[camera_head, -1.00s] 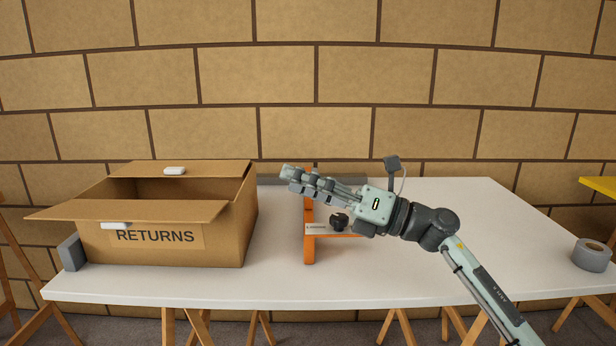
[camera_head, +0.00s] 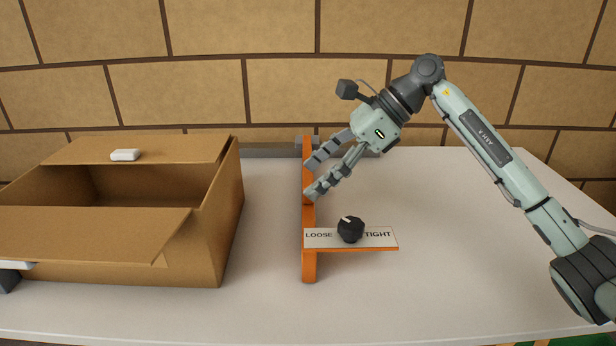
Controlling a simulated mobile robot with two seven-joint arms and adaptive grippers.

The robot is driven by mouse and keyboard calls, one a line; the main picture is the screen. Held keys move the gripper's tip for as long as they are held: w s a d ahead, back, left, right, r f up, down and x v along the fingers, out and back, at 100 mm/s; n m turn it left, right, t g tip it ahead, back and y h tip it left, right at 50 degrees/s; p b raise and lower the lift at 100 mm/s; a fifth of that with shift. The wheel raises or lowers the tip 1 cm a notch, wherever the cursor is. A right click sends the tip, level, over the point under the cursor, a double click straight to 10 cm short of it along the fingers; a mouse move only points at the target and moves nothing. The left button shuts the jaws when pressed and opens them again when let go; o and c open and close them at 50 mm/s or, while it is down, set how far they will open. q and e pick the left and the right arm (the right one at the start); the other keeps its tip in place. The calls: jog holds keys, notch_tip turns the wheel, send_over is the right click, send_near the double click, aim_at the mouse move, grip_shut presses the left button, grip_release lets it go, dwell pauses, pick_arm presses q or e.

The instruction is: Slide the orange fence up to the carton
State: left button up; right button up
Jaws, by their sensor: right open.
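The orange fence (camera_head: 309,266) stands upright on the white table, running front to back, with bare tabletop between it and the carton on its left. A plate (camera_head: 325,240) on its right side reads LOOSE and TIGHT and carries a black knob (camera_head: 351,230). The knob's white mark points up and left, towards LOOSE. The open cardboard carton (camera_head: 225,245) stands at the left with its flaps spread. My right gripper (camera_head: 309,178) is open, its fingers pointing down and left at the far part of the fence; contact is unclear. My left gripper is not in view.
A grey rail (camera_head: 270,151) runs along the table's back edge by the block wall. The tabletop (camera_head: 470,260) right of the fence is clear.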

jog(key=shift+x, duration=0.9)
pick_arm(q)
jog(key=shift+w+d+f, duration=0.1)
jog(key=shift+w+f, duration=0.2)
pick_arm(e)
jog(key=shift+a+f, duration=0.15)
jog(key=shift+c, duration=0.3)
